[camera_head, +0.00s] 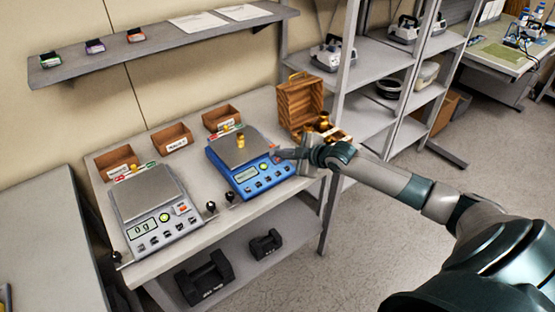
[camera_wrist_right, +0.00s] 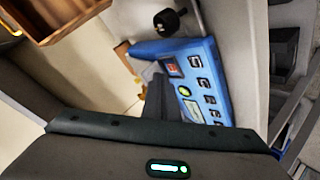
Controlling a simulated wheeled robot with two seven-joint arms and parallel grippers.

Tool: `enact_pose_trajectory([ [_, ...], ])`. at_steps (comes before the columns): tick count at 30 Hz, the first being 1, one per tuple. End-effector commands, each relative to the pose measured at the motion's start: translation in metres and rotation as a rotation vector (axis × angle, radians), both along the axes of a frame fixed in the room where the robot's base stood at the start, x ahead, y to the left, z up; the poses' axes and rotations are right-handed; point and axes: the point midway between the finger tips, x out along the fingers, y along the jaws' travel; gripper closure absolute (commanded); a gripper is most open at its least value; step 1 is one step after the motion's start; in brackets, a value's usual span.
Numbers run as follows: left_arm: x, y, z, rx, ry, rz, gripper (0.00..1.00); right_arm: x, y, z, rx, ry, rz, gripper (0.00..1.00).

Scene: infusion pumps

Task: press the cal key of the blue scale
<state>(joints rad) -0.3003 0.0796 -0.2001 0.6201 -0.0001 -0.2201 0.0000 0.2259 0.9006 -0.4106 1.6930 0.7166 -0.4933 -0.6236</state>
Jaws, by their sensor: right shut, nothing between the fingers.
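The blue scale (camera_head: 226,168) stands on the bench, with a brass weight (camera_head: 240,141) on its pan. Its sloped front carries a display, a red-orange button, a round yellow-green button and several small dark keys; I cannot read which is the cal key. My right gripper (camera_head: 279,153) is shut and empty at the scale's right front corner. In the right wrist view, the dark fingers (camera_wrist_right: 155,100) lie over the blue scale's panel (camera_wrist_right: 214,63), beside the keys and the yellow-green button. Whether they touch it I cannot tell. My left gripper is not in view.
A grey scale (camera_head: 148,190) reading 0 g stands to the left. Several brown bins (camera_head: 173,138) line the back. An open wooden box (camera_head: 298,103) with brass weights stands right of the blue scale. Small black knobs (camera_head: 211,207) sit between the scales. Black weights (camera_head: 205,278) lie on the lower shelf.

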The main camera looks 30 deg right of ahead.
Motion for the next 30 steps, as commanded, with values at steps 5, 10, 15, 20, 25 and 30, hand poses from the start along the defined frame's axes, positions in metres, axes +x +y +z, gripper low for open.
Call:
enact_pose_trajectory([
  [5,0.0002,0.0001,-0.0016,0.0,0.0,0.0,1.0,0.0005,0.0001,-0.0023,0.0,0.0,0.0,1.0],
  [10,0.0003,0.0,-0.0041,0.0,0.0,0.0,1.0,0.0015,0.0003,-0.0075,0.0,0.001,0.0,1.0],
  [15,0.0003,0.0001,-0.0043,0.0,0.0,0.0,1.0,0.002,0.0002,-0.0085,0.0,0.001,0.0,1.0],
  [20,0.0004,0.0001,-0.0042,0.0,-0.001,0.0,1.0,0.0021,0.0002,-0.0082,0.0,0.0,0.0,1.0],
  [25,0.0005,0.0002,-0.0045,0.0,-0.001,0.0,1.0,0.0022,0.0002,-0.0084,0.0,0.0,0.0,1.0],
  [30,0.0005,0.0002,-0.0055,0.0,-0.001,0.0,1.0,0.0026,0.0002,-0.0098,0.0,0.0,0.0,1.0],
])
